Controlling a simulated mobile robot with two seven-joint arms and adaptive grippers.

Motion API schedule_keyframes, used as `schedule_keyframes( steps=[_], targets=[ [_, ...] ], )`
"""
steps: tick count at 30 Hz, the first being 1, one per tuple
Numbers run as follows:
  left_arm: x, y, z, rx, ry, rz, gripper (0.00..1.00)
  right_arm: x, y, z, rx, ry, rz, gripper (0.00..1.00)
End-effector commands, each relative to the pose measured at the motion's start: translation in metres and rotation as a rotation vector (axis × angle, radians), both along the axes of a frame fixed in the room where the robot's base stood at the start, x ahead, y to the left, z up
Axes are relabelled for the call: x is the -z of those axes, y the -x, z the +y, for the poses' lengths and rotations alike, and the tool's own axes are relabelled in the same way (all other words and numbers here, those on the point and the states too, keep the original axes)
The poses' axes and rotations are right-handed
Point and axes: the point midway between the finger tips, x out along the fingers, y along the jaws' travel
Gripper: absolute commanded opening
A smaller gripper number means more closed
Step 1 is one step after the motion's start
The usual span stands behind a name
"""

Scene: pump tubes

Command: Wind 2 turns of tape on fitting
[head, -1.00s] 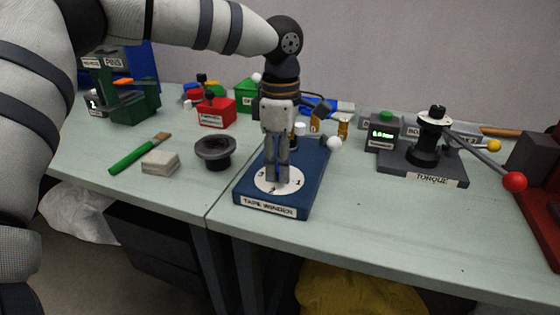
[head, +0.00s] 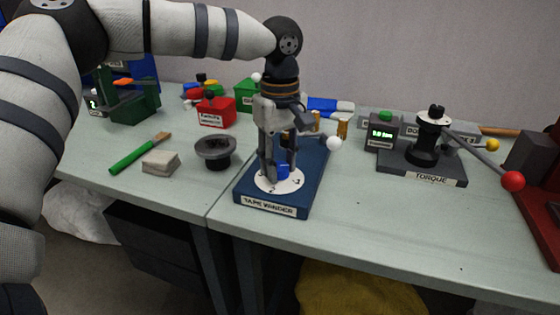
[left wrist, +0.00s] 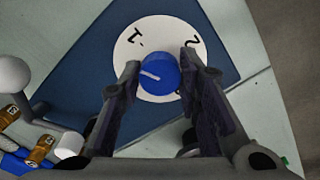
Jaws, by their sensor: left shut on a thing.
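The blue tape winder (head: 262,203) stands on the bench with a white numbered dial (head: 290,184) on top. A blue knob (head: 284,171) with a white pointer line sits in the middle of the dial. My left gripper (head: 276,174) points down over the dial with its fingers on either side of the knob, shut on it. In the left wrist view the knob (left wrist: 159,74) is between the fingertips, its white line toward the left, and the marks 1 and 2 show on the dial (left wrist: 160,35). My right gripper is not in view.
A white ball on an arm (head: 334,143) and a brass fitting (head: 342,129) are behind and right of the gripper. A dark round cup (head: 215,150) is to the left, the torque stand (head: 427,150) to the right. The bench front right is clear.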

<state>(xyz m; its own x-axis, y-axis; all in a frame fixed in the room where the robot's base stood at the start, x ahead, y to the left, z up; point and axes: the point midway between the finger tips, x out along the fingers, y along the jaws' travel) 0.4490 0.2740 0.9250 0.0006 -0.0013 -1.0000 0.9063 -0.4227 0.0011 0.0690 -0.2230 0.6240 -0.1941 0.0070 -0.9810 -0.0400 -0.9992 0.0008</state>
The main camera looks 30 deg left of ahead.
Motion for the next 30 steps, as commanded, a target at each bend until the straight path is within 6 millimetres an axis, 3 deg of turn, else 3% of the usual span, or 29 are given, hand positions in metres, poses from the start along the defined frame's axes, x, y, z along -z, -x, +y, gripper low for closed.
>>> schedule_keyframes(
  steps=[8, 15, 20, 21, 22, 30],
  targets=[
    [0.0002, 0.0004, -0.0001, 0.061, 0.000, 0.001, 0.00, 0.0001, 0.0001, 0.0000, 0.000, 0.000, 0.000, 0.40],
    [0.0007, 0.0009, 0.0003, 0.350, 0.001, 0.001, 0.00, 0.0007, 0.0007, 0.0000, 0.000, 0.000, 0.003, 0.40],
    [0.0003, 0.0009, 0.0004, 0.360, 0.000, 0.001, 0.00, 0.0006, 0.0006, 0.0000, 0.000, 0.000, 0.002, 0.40],
    [0.0003, 0.0009, 0.0004, 0.360, 0.000, 0.001, 0.33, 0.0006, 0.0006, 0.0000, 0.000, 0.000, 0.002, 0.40],
    [0.0003, 0.0009, 0.0004, 0.359, 0.000, 0.001, 0.40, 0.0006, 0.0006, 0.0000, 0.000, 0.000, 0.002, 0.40],
    [0.0002, 0.0007, 0.0004, 0.357, 0.000, 0.001, 0.41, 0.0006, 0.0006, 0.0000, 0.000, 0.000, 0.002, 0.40]
  ],
)
